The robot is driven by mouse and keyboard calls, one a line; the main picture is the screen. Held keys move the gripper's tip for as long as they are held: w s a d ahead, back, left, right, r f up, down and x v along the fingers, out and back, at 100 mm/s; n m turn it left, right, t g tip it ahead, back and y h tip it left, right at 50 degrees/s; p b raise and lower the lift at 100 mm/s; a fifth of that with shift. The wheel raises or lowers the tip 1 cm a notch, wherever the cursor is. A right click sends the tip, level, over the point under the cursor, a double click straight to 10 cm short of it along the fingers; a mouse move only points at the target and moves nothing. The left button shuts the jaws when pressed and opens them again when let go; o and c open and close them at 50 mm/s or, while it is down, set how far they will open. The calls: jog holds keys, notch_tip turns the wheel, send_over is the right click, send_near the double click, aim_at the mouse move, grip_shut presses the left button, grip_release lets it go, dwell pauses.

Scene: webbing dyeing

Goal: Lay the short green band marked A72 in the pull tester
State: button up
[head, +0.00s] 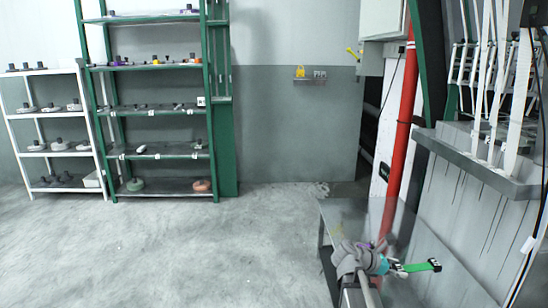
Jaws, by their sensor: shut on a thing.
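My gripper (399,269) is at the lower right of the head view, shut on a short green band (418,267). The band sticks out to the right of the fingers, roughly level, with a small black-and-white end piece at its far end. Any marking on it is too small to read. The held end is hidden by the fingers. The band appears to be in the air in front of a grey surface; its height above that surface cannot be judged. I cannot make out a pull tester in this view.
A grey metal table (343,214) stands behind my arm. A red pipe (400,135) and a large grey machine (450,192) with hanging white webbing stand at the right. Green shelving (160,67) and a white rack (50,152) stand at the back left. The left floor is clear.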

notch_tip(320, 180, up, 30)
jog(key=p, duration=2.8)
jog(key=shift+f+p, duration=0.15)
jog(key=shift+p, duration=0.15)
jog(key=shift+f, duration=0.2)
notch_tip(320, 180, down, 42)
jog(key=b, duration=4.2)
jog(key=shift+r, duration=0.25)
